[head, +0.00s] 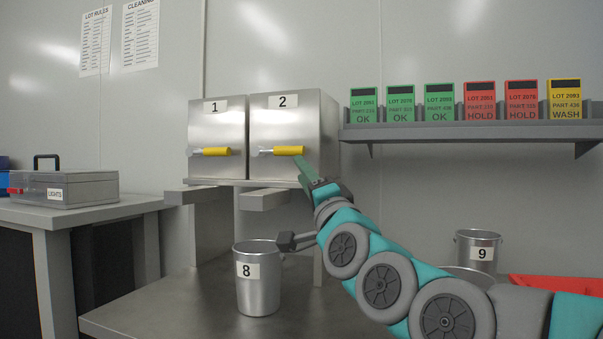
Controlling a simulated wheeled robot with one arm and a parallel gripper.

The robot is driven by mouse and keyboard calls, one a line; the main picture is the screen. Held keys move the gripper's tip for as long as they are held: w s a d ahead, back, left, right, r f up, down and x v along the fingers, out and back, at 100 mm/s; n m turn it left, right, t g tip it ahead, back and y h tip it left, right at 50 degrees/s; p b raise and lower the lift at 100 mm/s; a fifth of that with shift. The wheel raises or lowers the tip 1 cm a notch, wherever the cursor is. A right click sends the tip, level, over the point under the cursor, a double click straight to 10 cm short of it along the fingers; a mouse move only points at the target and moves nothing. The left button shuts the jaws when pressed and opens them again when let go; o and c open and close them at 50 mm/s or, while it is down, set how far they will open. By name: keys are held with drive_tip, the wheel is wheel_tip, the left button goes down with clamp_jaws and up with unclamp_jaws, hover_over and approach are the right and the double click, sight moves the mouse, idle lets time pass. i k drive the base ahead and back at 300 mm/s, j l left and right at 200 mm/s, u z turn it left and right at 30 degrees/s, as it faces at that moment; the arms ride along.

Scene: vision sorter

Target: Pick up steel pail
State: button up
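A steel pail labelled 8 (257,297) stands upright on the metal table, under the two bins. A second steel pail labelled 9 (478,266) stands at the right, behind my arm. The rim of a third round metal vessel (462,271) shows in front of pail 9, mostly hidden by my arm.
Two steel bins, 1 (217,126) and 2 (284,124), with yellow handles sit above the table (170,311). A shelf (470,131) with several coloured lot cards is at the right. A red tray (560,287) is at lower right. A grey case (64,188) is at left.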

sight(258, 263)
drive_tip(key=k+l, duration=0.3)
drive_tip(key=k, duration=0.15)
drive_tip(key=k+l, duration=0.25)
drive_tip(key=k, duration=0.25)
